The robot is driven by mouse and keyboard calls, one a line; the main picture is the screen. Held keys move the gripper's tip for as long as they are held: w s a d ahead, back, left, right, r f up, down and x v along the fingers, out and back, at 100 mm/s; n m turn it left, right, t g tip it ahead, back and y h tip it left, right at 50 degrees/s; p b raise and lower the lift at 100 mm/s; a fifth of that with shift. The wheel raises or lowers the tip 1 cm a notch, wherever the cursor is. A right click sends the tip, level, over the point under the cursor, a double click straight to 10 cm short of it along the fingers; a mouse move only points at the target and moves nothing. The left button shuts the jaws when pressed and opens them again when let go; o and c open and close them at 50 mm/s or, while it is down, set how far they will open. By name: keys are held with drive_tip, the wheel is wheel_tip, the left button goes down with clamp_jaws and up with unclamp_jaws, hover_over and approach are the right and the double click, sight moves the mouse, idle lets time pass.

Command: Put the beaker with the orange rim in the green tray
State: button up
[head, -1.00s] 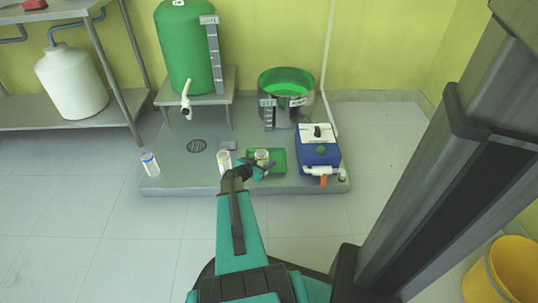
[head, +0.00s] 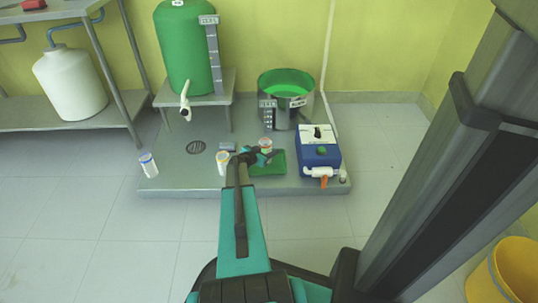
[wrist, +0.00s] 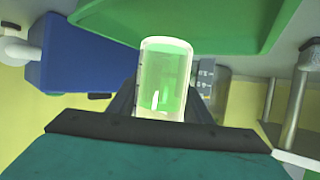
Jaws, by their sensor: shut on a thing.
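My gripper (head: 257,155) is shut on a beaker (head: 265,145), a small clear one whose rim looks orange-red in the head view. The green tray (head: 277,168) lies flat on the grey platform, below and around my gripper in that view. The held beaker appears over the tray's back part; whether its base touches the tray I cannot tell. In the wrist view the beaker (wrist: 165,75) stands between my two dark fingers, with the green tray (wrist: 200,18) beyond it at the top. The beaker's rim colour is not clear there.
A beaker with a yellowish rim (head: 223,161) stands on the platform left of the tray. A blue-rimmed beaker (head: 147,164) stands at the platform's left edge. A blue box with a tap (head: 319,155) is right of the tray, and a green-filled vessel (head: 287,97) is behind it.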

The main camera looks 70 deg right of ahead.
drive_tip(key=shift+w+d+f, duration=0.2)
drive_tip(key=shift+d, duration=0.6)
drive_tip(key=shift+a+f+b, duration=0.15)
drive_tip(key=shift+f+b, duration=0.85)
drive_tip(key=shift+f, duration=0.6)
drive_tip(key=shift+f, duration=0.15)
drive_tip(key=o, duration=1.1)
drive_tip(key=shift+r, duration=0.25)
drive_tip(key=p+v, duration=0.2)
drive_tip(key=v, duration=0.8)
drive_tip(key=shift+a+p, duration=0.15)
drive_tip(key=shift+p, duration=0.2)
drive_tip(key=shift+v, duration=0.85)
